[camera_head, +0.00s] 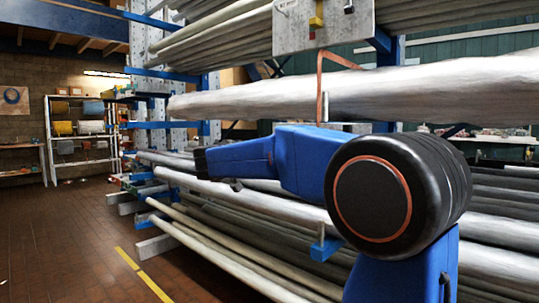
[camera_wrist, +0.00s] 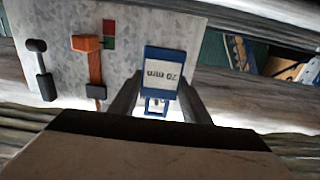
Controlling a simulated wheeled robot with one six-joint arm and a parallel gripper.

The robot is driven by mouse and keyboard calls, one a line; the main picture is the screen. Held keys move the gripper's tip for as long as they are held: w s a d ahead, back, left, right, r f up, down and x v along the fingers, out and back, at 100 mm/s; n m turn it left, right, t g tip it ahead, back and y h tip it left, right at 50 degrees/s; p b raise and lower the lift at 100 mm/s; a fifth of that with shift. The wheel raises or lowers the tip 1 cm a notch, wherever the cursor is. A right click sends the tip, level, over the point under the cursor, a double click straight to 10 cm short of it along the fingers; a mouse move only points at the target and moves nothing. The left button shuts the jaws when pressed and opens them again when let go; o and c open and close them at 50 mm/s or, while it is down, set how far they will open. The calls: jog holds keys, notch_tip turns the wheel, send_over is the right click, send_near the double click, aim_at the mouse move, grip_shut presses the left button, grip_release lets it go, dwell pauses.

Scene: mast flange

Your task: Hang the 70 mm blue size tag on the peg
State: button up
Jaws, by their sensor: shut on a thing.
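The blue size tag (camera_wrist: 165,54) fills the middle of the wrist view, with a white label that reads 70 mm upside down. My gripper (camera_wrist: 158,98) is shut on it, a finger at each side. The tag is in front of a grey speckled plate (camera_wrist: 150,22), near its right edge in this view. On the plate are an orange piece (camera_wrist: 94,62) with a dark end and a black knobbed piece (camera_wrist: 42,72); I cannot tell which is the peg. The plate also shows at the top of the head view (camera_head: 290,36). My gripper is not discernible there.
Long grey tubes (camera_head: 370,92) lie on the rack around the plate, close to my arm. A bent copper-coloured rod (camera_head: 320,85) stands below the plate. The brown floor (camera_head: 70,240) is open at the left, with a yellow line (camera_head: 140,272).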

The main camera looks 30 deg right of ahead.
jog(key=shift+w+d+f, duration=0.2)
jog(key=shift+d, duration=0.45)
jog(key=shift+w+d+f, duration=0.15)
jog(key=shift+w+d, duration=0.1)
jog(key=shift+d, duration=0.35)
jog(key=shift+w+d+f, duration=0.2)
jog(key=shift+d, duration=0.45)
jog(key=o, duration=1.1)
jog(key=shift+o, duration=0.2)
jog(key=v, duration=1.7)
jog(key=shift+a, duration=0.2)
jog(key=shift+r, duration=0.1)
